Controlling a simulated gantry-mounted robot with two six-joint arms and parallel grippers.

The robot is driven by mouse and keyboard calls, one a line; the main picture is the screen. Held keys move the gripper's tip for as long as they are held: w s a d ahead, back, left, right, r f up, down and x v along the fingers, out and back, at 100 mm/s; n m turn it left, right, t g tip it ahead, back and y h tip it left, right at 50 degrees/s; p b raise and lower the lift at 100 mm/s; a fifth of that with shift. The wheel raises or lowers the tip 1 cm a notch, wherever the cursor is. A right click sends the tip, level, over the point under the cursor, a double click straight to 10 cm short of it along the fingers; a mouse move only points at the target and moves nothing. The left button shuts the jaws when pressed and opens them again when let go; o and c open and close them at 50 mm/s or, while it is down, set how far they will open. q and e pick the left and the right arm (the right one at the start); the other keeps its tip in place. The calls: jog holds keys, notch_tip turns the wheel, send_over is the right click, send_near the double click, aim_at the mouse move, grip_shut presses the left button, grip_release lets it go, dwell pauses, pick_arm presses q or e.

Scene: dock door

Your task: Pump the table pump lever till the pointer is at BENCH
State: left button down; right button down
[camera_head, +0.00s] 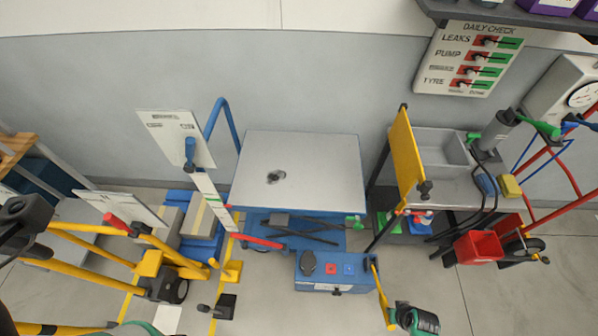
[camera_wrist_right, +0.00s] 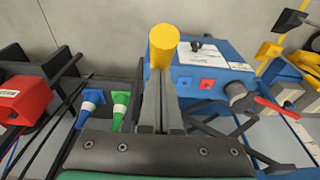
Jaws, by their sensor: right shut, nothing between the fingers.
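The lift table has a grey top (camera_head: 300,165) and a blue pump box (camera_head: 325,272) with red and blue labels at its front. The yellow pump lever (camera_head: 381,290) is at the box's right side and slopes down toward the front. My right gripper (camera_head: 398,314) is shut and empty beside the lever's lower end. In the right wrist view, its fingers (camera_wrist_right: 161,95) are closed, just below the lever's round yellow end (camera_wrist_right: 163,42); contact is unclear. A white scale strip (camera_head: 213,195) with coloured marks stands left of the table. BENCH and the pointer are too small to read.
Yellow bars (camera_head: 95,235) crowd the left. Floor in front of the box is clear.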

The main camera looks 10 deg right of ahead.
jog(key=shift+s+f+b+x, duration=0.2)
jog(key=shift+s+b+x, duration=0.8)
jog(key=shift+b+x, duration=3.7)
jog(key=p+v, duration=0.3)
jog(key=w+p+v, duration=0.1)
jog(key=p+v, duration=0.3)
jog(key=w+p+v, duration=0.1)
jog(key=p+v, duration=0.3)
jog(key=shift+w+r, duration=0.15)
jog(key=shift+r, duration=0.1)
jog(key=p+v, duration=0.2)
jog(key=p, duration=0.1)
jog(key=w+p+v, duration=0.1)
jog(key=p+v, duration=0.2)
jog(key=shift+d+r, duration=0.1)
jog(key=shift+r, duration=0.3)
